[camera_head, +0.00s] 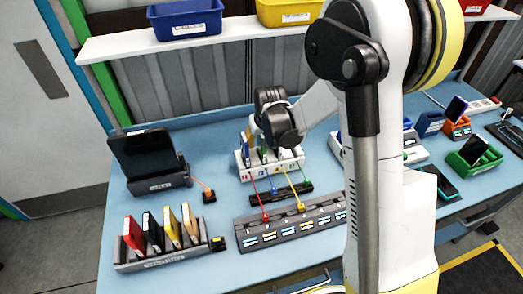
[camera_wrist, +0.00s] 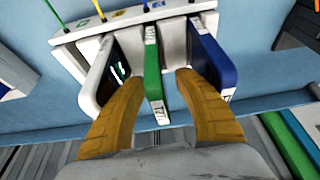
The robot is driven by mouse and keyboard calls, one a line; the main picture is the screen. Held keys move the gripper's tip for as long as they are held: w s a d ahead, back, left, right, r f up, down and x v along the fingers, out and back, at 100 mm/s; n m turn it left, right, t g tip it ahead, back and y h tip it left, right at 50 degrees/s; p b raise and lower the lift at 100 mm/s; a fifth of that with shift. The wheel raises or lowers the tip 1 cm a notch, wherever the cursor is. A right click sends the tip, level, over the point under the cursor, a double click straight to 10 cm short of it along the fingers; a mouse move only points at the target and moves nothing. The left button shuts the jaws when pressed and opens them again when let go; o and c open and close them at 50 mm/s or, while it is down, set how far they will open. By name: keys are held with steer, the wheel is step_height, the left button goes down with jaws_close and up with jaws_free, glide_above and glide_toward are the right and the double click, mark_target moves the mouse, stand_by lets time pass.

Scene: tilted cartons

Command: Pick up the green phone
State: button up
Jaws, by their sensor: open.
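The green phone (camera_wrist: 153,72) stands edge-up in a slot of the white rack (camera_wrist: 97,45) in the wrist view, its labelled edge toward me. A white phone (camera_wrist: 98,78) stands on its left and a blue one (camera_wrist: 212,62) on its right. My open gripper (camera_wrist: 156,85) has its yellow-brown fingers on either side of the green phone's near end, with visible gaps. In the head view my arm reaches down behind the white rack (camera_head: 272,172); the fingers are hidden there, and the green phone shows only as a sliver.
A grey strip with coloured cables (camera_head: 290,223) lies in front of the rack. A holder with coloured folders (camera_head: 160,262) and a dark tablet on a stand (camera_head: 147,157) are left. A green holder (camera_head: 474,158) and other devices are right. A shelf with bins (camera_head: 185,18) runs behind.

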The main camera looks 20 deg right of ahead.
jaws_close()
steer(key=shift+r, duration=0.1)
step_height(320, 180, up, 10)
steer(key=shift+p, duration=1.1)
